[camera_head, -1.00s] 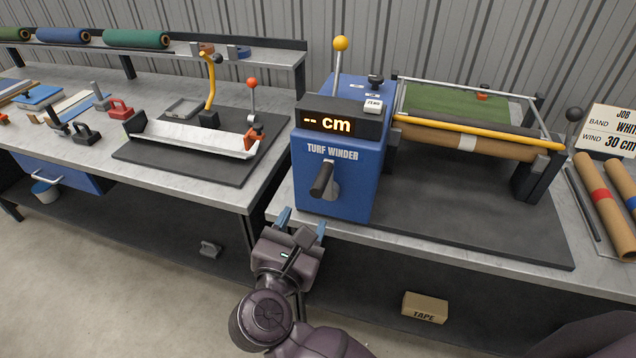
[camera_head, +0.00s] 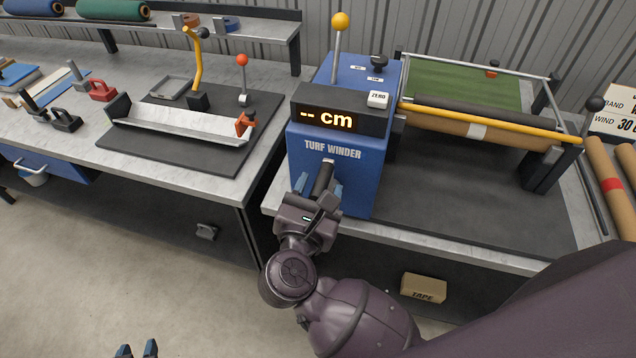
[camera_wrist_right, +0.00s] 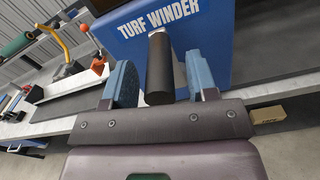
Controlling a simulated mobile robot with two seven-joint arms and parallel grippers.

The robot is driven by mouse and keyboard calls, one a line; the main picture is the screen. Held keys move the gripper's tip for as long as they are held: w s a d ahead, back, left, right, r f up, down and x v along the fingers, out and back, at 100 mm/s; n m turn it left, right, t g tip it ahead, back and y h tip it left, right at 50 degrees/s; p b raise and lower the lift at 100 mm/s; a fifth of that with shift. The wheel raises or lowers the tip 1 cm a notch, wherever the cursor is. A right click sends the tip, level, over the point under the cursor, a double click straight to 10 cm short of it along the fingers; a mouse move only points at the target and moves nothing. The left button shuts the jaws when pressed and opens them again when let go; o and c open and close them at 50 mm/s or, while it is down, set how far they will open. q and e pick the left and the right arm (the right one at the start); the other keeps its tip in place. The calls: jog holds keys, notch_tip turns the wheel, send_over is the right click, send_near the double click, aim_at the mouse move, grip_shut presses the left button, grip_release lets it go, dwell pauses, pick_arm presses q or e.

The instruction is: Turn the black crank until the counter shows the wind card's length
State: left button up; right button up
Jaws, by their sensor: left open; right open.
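The blue turf winder (camera_head: 345,155) stands on the right bench. Its counter (camera_head: 338,120) reads "-- cm". The black crank handle (camera_head: 323,177) sticks out from its front; it also shows in the right wrist view (camera_wrist_right: 159,72). My right gripper (camera_head: 318,188) is open, its blue fingers on either side of the handle; in the wrist view gaps show beside the handle. My left gripper (camera_head: 137,349) is open and empty at the bottom edge, low over the floor. The wind card (camera_head: 613,122) at the right edge reads "WIND 30", its end cut off.
A white ZERO button (camera_head: 377,99) sits beside the counter. A yellow-knobbed lever (camera_head: 339,45) rises behind it. Green turf (camera_head: 465,85) lies in the frame at right. A cutting trough (camera_head: 180,132) is on the left bench. Cardboard rolls (camera_head: 605,170) lie far right.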

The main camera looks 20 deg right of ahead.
grip_shut()
jog(key=shift+s+d, duration=0.1)
dwell(0.3)
